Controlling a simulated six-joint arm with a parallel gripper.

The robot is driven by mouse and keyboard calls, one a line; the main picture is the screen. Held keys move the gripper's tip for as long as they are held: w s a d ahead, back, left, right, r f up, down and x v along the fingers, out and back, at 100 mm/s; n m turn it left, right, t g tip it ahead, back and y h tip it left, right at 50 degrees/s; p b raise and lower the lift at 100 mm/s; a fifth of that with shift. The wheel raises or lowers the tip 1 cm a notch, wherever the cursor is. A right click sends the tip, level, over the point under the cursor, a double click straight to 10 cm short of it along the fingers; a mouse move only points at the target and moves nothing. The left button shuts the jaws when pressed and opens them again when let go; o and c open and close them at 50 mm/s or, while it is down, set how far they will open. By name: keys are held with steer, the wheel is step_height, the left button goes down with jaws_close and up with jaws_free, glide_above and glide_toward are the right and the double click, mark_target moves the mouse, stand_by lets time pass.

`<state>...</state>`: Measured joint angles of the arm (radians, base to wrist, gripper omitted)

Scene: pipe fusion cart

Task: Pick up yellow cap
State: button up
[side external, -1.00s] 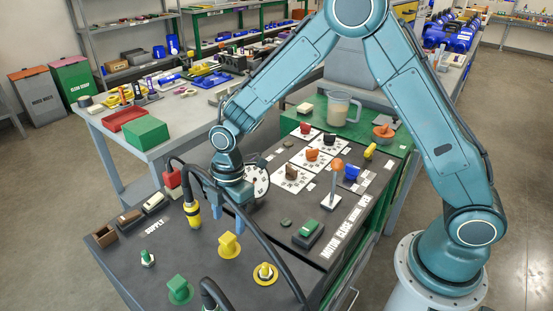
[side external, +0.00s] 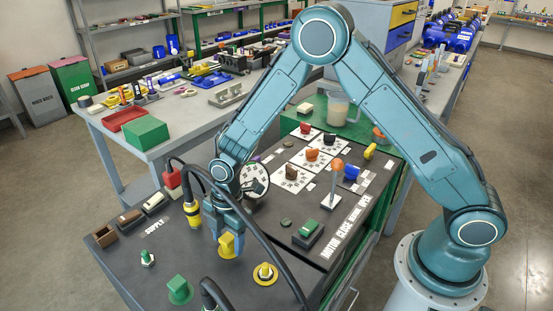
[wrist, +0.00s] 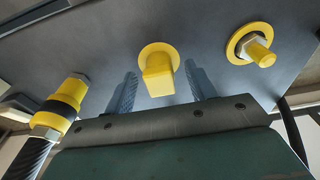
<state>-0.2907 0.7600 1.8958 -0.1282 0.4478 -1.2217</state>
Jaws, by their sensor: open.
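The yellow cap (side external: 227,246) stands on a round yellow base on the dark cart top. In the side view my gripper (side external: 229,236) is right above it and partly covers it. In the wrist view the yellow cap (wrist: 158,75) shows between my two blue-grey fingers, a little beyond their tips. My gripper (wrist: 162,88) is open, with a gap on each side of the cap and nothing held.
A yellow fitting with a metal nut (side external: 265,273) is close on the right. A green cap (side external: 180,289) and a green fitting (side external: 147,258) are in front and to the left. A yellow-and-black hose connector (side external: 193,214) hangs beside my gripper. A black hose crosses nearby.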

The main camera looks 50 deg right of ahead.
steer(key=shift+a+f, duration=0.1)
steer(key=shift+f, duration=0.35)
steer(key=shift+c, duration=0.5)
steer(key=c, duration=0.9)
